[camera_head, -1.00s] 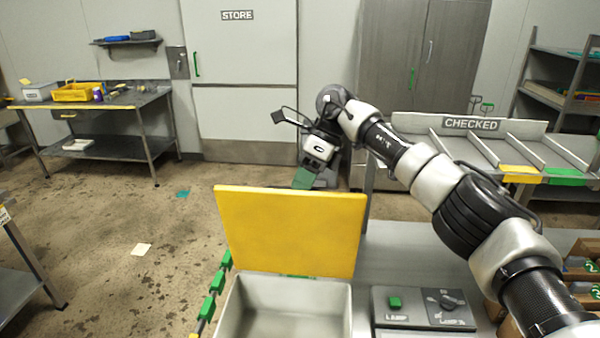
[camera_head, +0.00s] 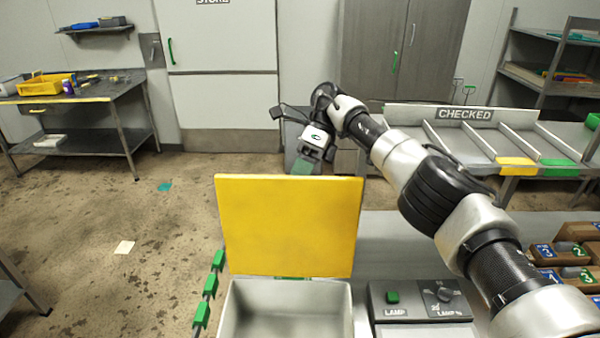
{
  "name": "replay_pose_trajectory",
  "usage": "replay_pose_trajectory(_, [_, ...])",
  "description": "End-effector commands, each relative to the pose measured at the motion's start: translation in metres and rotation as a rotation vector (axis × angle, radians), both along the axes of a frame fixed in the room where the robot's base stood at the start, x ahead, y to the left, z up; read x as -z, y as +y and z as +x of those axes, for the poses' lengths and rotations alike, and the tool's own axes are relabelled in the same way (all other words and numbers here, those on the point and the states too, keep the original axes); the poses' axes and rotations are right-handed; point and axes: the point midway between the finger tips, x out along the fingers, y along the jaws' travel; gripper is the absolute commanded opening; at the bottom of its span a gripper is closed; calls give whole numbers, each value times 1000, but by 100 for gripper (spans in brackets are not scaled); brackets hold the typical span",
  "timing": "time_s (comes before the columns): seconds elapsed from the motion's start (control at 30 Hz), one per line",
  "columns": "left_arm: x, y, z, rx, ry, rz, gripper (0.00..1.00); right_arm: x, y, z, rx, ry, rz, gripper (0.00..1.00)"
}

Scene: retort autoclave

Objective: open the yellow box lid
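The yellow box lid (camera_head: 289,225) stands up, raised at the back edge of the open grey box (camera_head: 342,314). The part of the box's inside that shows looks empty. My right arm comes in from the right and reaches behind the lid. My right gripper (camera_head: 305,164) is beyond the lid's top edge and points down. A green piece shows at its tip, partly hidden by the lid; whether the fingers are open or whether they touch the lid cannot be told. My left gripper is not in view.
A control panel (camera_head: 418,298) with a green button and a knob sits right of the box. Numbered blocks (camera_head: 568,262) lie at the far right. A rack marked CHECKED (camera_head: 475,122) stands behind. Green blocks (camera_head: 210,284) line the box's left side. The floor to the left is mostly clear.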

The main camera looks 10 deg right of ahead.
Motion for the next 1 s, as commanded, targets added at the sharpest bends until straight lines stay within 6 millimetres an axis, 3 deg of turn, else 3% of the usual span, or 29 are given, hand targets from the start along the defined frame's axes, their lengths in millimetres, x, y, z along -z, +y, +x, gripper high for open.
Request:
replay_pose_trajectory(0.03, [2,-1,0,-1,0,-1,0,13,-1,-2,1,17,-16,21])
replay_pose_trajectory(0.17, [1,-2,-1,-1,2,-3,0,11,0,-2,0,15,-11,40])
replay_pose_trajectory(0.53, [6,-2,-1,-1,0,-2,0,3,0,0,0,8,-5,40])
replay_pose_trajectory(0.77, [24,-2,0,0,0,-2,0,-29,0,1,1,10,-8,40])
replay_pose_trajectory(1.0, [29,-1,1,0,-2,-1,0,-41,-17,-14,0,9,-8,40])
